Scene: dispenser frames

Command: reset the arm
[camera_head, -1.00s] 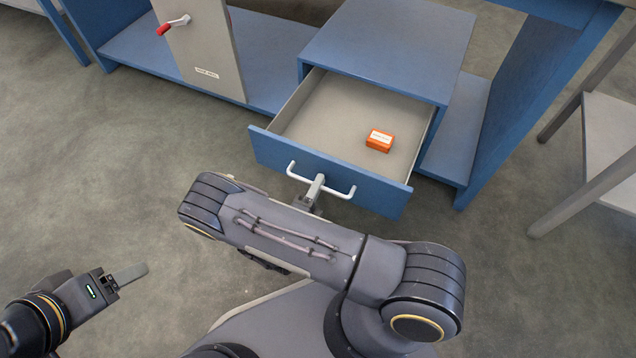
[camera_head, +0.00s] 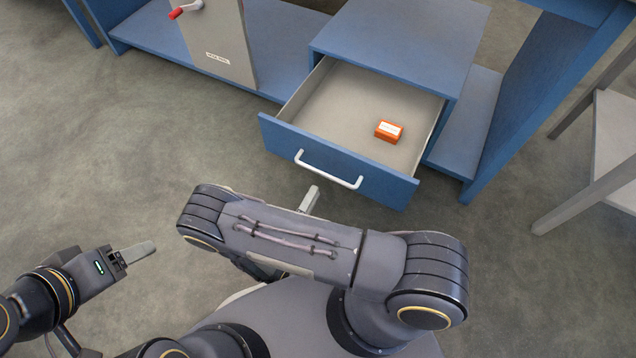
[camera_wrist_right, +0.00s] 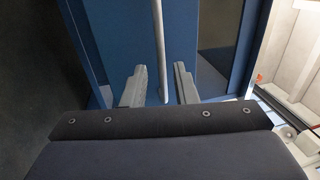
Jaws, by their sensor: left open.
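The blue-fronted drawer (camera_head: 340,170) stands pulled out of its cabinet, with a white bar handle (camera_head: 328,170). An orange box (camera_head: 388,131) with a white label lies inside it. My right gripper (camera_head: 310,198) is mostly hidden behind my right arm; its finger shows just below the handle, apart from it. In the right wrist view its two fingers (camera_wrist_right: 160,86) are spread, with the handle bar (camera_wrist_right: 160,45) lined up between them and nothing gripped. My left gripper (camera_head: 138,252) is open and empty above the floor at the lower left.
The blue cabinet (camera_head: 400,40) stands behind the drawer. A grey panel (camera_head: 215,45) with a red-knobbed crank (camera_head: 186,9) is at the upper left. A grey-legged table (camera_head: 590,190) stands at the right. The floor at the left is clear.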

